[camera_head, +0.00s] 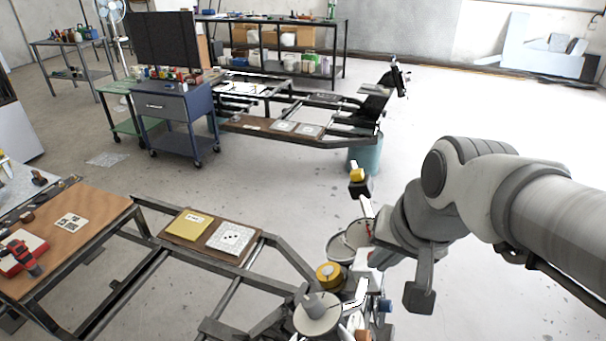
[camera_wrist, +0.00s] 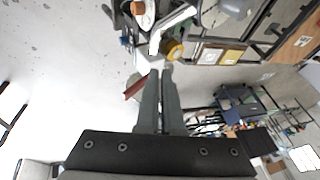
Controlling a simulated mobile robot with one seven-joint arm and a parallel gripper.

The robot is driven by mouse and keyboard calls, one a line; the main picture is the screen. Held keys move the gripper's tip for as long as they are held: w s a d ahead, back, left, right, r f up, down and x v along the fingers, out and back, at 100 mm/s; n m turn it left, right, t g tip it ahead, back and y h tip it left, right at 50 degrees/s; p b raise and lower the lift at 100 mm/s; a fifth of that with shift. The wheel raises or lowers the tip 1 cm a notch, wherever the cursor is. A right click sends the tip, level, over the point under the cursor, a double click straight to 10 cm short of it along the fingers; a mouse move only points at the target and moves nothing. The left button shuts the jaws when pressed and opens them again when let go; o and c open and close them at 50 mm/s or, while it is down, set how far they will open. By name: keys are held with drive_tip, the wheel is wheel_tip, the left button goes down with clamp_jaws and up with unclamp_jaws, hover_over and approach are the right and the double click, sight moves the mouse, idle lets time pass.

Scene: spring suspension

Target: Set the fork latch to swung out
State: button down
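The spring suspension assembly (camera_head: 316,313) stands at the bottom centre of the head view, with a pale round cap and a yellow ring (camera_head: 329,275). A bright white bar beside it (camera_head: 355,299) may be the fork latch, but I cannot tell for sure. In the wrist view, a similar white piece (camera_wrist: 155,42) lies beyond the fingertips, next to the yellow ring (camera_wrist: 175,51). My gripper (camera_wrist: 160,70) points toward this assembly, apart from it. Its two fingers are close together, with only a thin gap and nothing seen between them. In the head view my arm hides the fingers.
A red piece (camera_wrist: 133,88) shows left of the fingers. A brown-topped bench (camera_head: 100,215) with a red tool stands at left, joined to a dark frame holding a yellow pad (camera_head: 188,226). A blue cart (camera_head: 178,110) stands behind. The floor at right is clear.

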drive_tip(key=w+a+f+m+g+p, duration=0.2)
drive_tip(key=w+a+f+m+p, duration=0.1)
drive_tip(key=f+m, duration=0.3)
drive_tip(key=w+a+f+m+g+y+p, duration=0.1)
drive_tip(key=w+a+f+m+p, duration=0.3)
drive_tip(key=m, duration=0.5)
drive_tip(key=shift+w+a+f+g, duration=0.6)
drive_tip(key=shift+w+a+f, duration=0.15)
drive_tip(key=shift+a+f, duration=0.5)
drive_tip(key=b, duration=0.1)
hover_over(301, 295)
drive_tip(key=s, duration=0.4)
wheel_tip(301, 295, down, 10)
drive_tip(key=shift+w+d+r, duration=0.1)
drive_tip(key=shift+w+r, duration=0.05)
drive_tip(key=shift+w, duration=0.1)
